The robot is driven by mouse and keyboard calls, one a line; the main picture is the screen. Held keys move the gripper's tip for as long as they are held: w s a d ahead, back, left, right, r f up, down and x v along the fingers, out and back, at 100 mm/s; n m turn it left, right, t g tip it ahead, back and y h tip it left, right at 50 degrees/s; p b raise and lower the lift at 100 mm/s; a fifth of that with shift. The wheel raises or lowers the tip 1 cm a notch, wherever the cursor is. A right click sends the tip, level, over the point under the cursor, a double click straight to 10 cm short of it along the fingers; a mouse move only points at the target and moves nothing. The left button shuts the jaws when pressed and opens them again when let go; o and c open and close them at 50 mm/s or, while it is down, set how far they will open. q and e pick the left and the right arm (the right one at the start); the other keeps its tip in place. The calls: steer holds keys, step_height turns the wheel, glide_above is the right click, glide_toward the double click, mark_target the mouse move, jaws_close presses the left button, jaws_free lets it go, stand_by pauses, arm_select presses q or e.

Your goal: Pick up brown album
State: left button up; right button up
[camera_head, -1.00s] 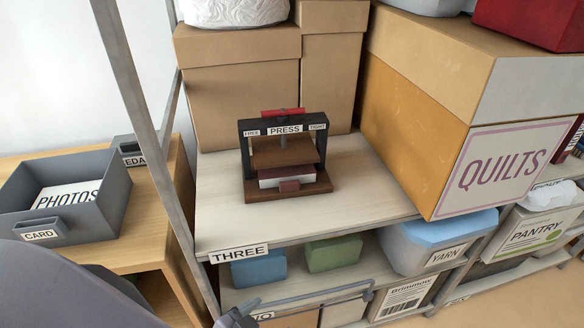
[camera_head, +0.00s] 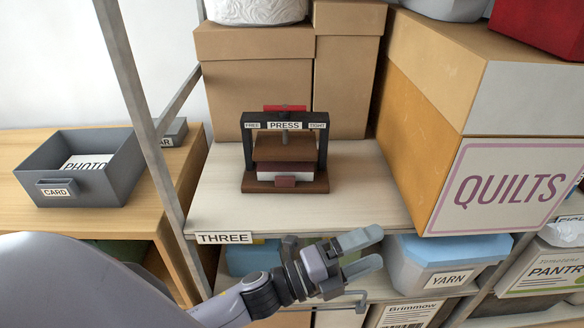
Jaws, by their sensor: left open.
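A small album with a dark reddish-brown cover and pale page edges (camera_head: 285,173) lies flat in the wooden press (camera_head: 285,120), which stands on the shelf labelled THREE. The press's brown upper plate sits just above or on the album; I cannot tell if they touch. A reddish tab shows at the album's front. The red handle (camera_head: 286,108) is on top of the black frame. My left gripper (camera_head: 372,250) is open and empty, in front of and below the shelf's front edge, its fingers pointing right. My right gripper is not in view.
Cardboard boxes (camera_head: 255,90) stand behind the press, and a large QUILTS box (camera_head: 505,185) stands to its right. A metal post (camera_head: 140,100) rises at the shelf's left. A grey tray (camera_head: 85,165) labelled PHOTOS and CARD sits on the wooden table. Bare shelf (camera_head: 370,195) lies right of the press.

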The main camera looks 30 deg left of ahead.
arm_select(q)
step_height(320, 180, up, 2)
steer(key=d+m+g+h, duration=0.3)
steer(key=m, duration=0.4)
steer(key=m+g+y+b, duration=0.4)
steer(key=m+g+y, duration=0.5)
steer(key=m+y, duration=1.7)
glide_above(285, 181)
steer(key=s+d, duration=0.2)
steer(key=s, duration=0.1)
steer(key=m+h, duration=0.7)
steer(key=x, duration=0.2)
steer(key=p+x, duration=0.1)
steer(key=x, duration=0.2)
steer(key=shift+w+a, duration=0.2)
steer(key=shift+w, duration=0.2)
steer(key=shift+w+a+f, duration=0.1)
steer(key=shift+w+f, duration=0.05)
steer(key=shift+f, duration=0.2)
